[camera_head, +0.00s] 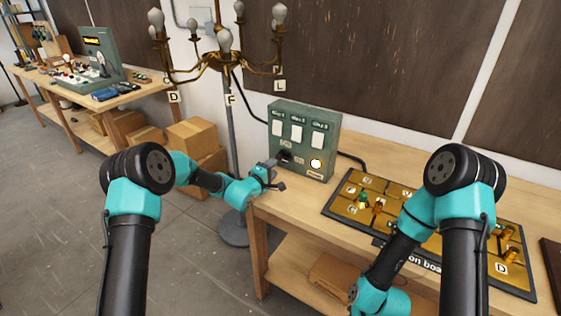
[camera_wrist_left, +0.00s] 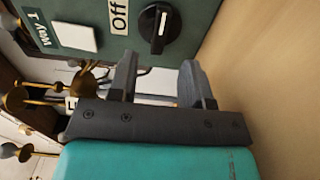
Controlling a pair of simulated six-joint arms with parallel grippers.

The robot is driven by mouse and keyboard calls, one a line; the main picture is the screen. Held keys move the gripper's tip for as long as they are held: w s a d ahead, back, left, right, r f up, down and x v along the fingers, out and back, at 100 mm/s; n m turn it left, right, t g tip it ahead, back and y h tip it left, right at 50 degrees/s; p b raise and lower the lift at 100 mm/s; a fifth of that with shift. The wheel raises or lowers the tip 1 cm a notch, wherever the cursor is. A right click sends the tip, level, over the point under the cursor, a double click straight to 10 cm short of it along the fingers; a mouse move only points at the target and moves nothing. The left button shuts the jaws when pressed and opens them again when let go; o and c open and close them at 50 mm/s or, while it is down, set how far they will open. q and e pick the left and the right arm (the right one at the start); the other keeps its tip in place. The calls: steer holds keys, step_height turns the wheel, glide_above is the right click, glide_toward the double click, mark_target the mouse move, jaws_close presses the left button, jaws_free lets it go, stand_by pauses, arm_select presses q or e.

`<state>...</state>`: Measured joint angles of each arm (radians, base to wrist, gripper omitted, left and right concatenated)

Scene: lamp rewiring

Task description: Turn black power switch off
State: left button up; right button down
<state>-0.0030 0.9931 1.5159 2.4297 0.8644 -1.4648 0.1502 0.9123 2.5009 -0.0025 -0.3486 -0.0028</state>
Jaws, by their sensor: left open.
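The black power switch (camera_head: 286,157) is a round knob low on the left of the green control box (camera_head: 334,130). In the left wrist view the black knob (camera_wrist_left: 158,29) carries a white line, lying crosswise to the direction of the "Off" label (camera_wrist_left: 119,15) beside it. My left gripper (camera_head: 276,176) is just in front of and below the knob. In the wrist view its two fingers (camera_wrist_left: 160,80) are apart and empty, with the knob beyond their tips and not touched. My right gripper is outside the head view.
Three white switches (camera_head: 296,132) sit above the knob, and a round light (camera_head: 315,163) glows to its right. A board with gold plates (camera_head: 340,207) lies right on the wooden table (camera_head: 290,205). A brass lamp (camera_head: 215,62) stands behind left. Bare table lies before the box.

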mark_target(281, 159)
arm_select(q)
steer(key=shift+x, duration=3.2)
steer(key=shift+c, duration=0.4)
jaws_close()
